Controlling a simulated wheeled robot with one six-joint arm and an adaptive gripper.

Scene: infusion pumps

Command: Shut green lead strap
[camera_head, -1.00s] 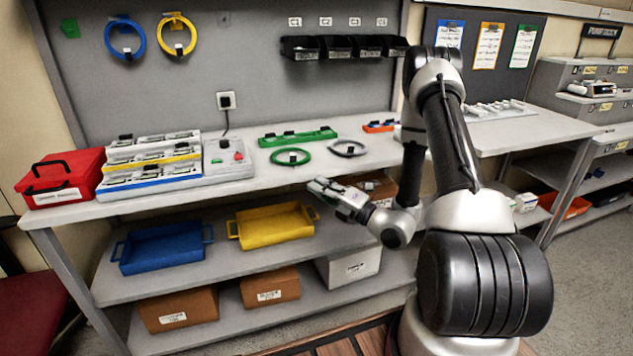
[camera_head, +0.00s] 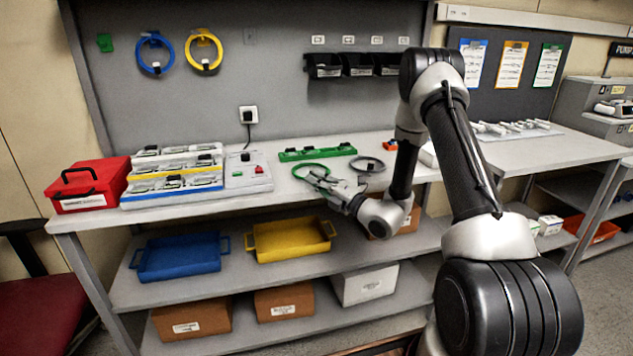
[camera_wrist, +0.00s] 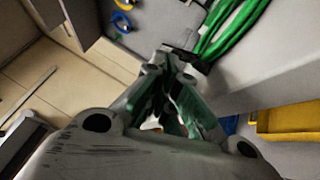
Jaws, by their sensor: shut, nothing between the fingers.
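The green lead (camera_head: 308,168) is a coiled ring lying on the bench top, and its green strands (camera_wrist: 235,25) fill the top of the wrist view. A dark strap (camera_wrist: 188,57) sits across the strands, just by my fingertips. I cannot tell whether the strap is closed. My gripper (camera_head: 319,179) is at the near side of the green coil, over the front part of the bench, and partly hides it. In the wrist view my gripper (camera_wrist: 168,62) has its fingertips drawn together, empty, close to or touching the strap.
A grey coiled lead (camera_head: 367,165) lies to the right and a green rack (camera_head: 317,152) behind. A grey box with buttons (camera_head: 248,177), a tiered rack and a red case (camera_head: 88,183) stand left. Blue and yellow trays (camera_head: 290,240) are on the shelf below.

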